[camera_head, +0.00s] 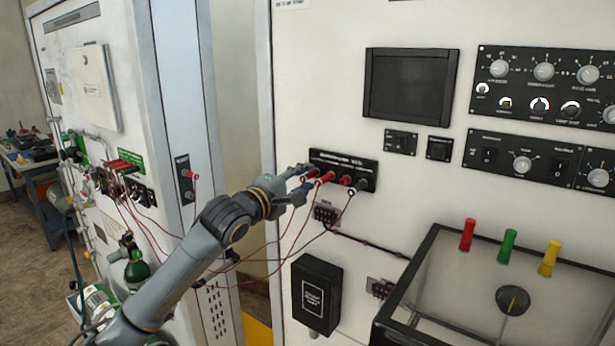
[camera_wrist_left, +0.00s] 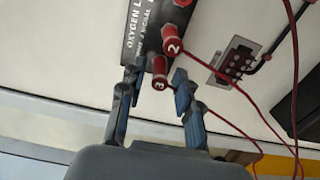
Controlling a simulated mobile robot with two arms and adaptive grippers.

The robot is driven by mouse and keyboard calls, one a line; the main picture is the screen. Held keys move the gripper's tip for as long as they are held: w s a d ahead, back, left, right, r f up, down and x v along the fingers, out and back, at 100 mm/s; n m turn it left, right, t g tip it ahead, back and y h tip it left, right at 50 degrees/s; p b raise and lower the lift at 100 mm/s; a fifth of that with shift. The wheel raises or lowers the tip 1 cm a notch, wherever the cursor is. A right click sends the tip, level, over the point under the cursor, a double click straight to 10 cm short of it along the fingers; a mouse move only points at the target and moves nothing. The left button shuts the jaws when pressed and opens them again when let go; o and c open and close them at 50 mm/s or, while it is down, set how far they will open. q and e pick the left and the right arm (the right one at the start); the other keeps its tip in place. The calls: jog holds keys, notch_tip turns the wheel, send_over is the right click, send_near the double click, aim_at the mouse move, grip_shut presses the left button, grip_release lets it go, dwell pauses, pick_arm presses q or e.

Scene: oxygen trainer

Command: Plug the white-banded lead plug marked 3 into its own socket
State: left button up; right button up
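The red lead plug marked 3 (camera_wrist_left: 160,80) sits at the black socket panel (camera_wrist_left: 133,42), whose lettering starts "OXYGEN L". A red plug marked 2 (camera_wrist_left: 173,42) is beside it. My left gripper (camera_head: 303,181) reaches the panel's left end. In the left wrist view its open fingers (camera_wrist_left: 155,84) stand on either side of plug 3, with gaps visible. I cannot make out the plug's white band. My right gripper is not in view.
Thin red leads hang from the plugs across the gap to the cabinet at left (camera_head: 185,100). A small connector block (camera_head: 326,213) and a black box (camera_head: 316,294) sit below the panel. A glass-topped case (camera_head: 430,245) with coloured pegs is at lower right.

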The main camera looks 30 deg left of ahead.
aim_at(302, 179)
pick_arm(q)
jog(key=shift+p, duration=0.4)
jog(key=shift+c, duration=0.4)
grip_shut()
jog(key=shift+s+f, duration=0.15)
jog(key=shift+s, duration=0.05)
jog(key=shift+s, duration=0.2)
jog(key=shift+s+a, duration=0.15)
jog(key=shift+s, duration=0.7)
jog(key=shift+s+a+b, duration=0.1)
jog(key=shift+s+b, duration=0.4)
jog(key=shift+s, duration=0.8)
